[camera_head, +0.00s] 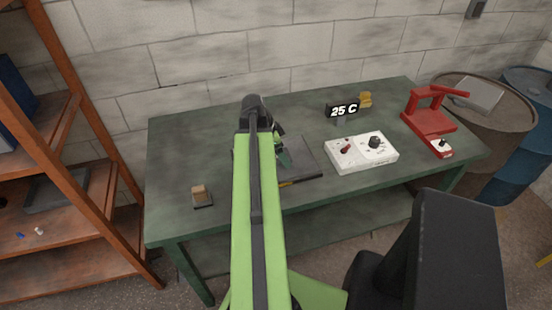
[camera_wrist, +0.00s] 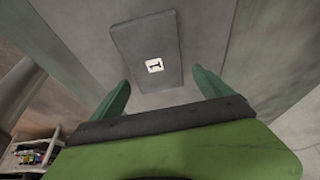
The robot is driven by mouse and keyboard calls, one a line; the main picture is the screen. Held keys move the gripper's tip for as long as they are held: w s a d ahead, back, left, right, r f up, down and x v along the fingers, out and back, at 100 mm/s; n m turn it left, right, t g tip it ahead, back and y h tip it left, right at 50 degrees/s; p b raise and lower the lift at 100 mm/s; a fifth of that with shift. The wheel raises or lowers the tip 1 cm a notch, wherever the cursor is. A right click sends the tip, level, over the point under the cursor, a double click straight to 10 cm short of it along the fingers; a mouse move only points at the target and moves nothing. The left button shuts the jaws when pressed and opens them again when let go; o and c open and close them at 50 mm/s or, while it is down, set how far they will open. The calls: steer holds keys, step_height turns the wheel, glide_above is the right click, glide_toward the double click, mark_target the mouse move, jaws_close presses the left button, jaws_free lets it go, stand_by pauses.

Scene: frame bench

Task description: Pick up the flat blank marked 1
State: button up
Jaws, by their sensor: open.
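The flat blank marked 1 (camera_wrist: 148,35) is a dark grey rectangle with a small white label bearing a 1. In the wrist view it lies on a grey surface, ahead of and partly between my gripper's fingers. My gripper (camera_wrist: 160,77) is open, with its two green fingers apart and nothing held between them. Whether the fingers touch the blank cannot be told. In the head view my gripper (camera_head: 282,152) is over a dark grey plate (camera_head: 308,160) on the green bench (camera_head: 180,150). My arm hides part of that area, and I cannot make out the blank there.
A white control box (camera_head: 361,153) stands right of the plate, with a 25 C display (camera_head: 342,111) behind it. A red press-like device (camera_head: 430,112) is at the bench's right end. A small brown block (camera_head: 200,194) sits at the left. The bench's back left is clear.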

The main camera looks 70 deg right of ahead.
steer(key=shift+f, duration=0.1)
jaws_close()
stand_by(0.5)
